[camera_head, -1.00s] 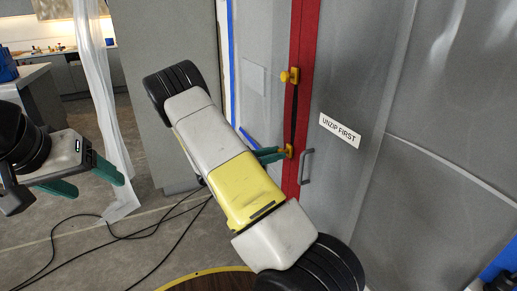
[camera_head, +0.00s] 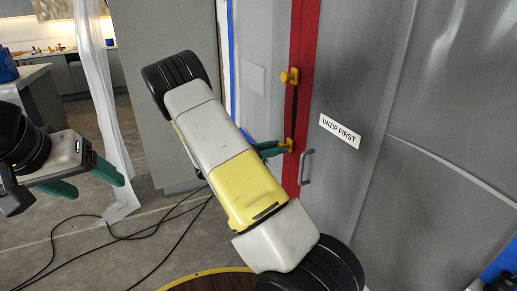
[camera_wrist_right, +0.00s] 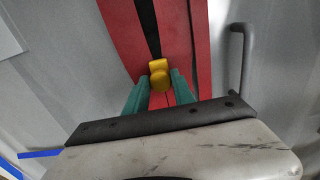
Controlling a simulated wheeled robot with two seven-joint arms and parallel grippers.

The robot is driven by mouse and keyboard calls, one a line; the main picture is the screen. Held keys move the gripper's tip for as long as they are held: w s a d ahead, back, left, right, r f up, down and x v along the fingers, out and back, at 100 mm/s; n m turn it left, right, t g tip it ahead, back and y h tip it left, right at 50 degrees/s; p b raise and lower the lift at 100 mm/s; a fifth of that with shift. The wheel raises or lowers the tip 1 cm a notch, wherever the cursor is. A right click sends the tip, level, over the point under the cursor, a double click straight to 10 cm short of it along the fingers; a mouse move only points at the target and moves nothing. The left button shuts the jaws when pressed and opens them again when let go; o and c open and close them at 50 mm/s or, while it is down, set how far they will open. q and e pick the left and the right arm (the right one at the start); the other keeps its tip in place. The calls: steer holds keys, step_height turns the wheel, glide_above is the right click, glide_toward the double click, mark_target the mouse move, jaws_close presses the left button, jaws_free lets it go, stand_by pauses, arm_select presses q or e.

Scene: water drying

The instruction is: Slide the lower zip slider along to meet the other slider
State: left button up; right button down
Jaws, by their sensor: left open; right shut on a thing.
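A red zip strip (camera_head: 304,40) runs up a grey sheet wall. The yellow upper slider (camera_head: 290,76) sits on it. The yellow lower slider (camera_head: 288,145) is below, with a dark narrow gap in the zip between the two. My right gripper (camera_head: 283,148) is shut on the lower slider. The right wrist view shows the green fingers (camera_wrist_right: 160,80) on either side of the lower slider (camera_wrist_right: 159,68), with the dark gap running up from it. The upper slider is not seen there. My left gripper (camera_head: 97,187) is open and empty, away at the left.
A grey handle (camera_head: 306,168) stands on the sheet just right of the lower slider. A label reading "UNZIP FIRST" (camera_head: 340,131) is to the right of the zip. Black cables (camera_head: 150,232) lie on the floor at lower left. A clear plastic strip (camera_head: 92,70) hangs at the left.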

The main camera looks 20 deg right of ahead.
step_height(320, 180, up, 20)
steer(key=shift+f, duration=0.25)
steer(key=c, duration=1.1)
jaws_free()
steer(key=shift+o, duration=0.2)
steer(key=a, duration=0.8)
steer(key=shift+s, duration=0.3)
steer(key=shift+d, duration=0.1)
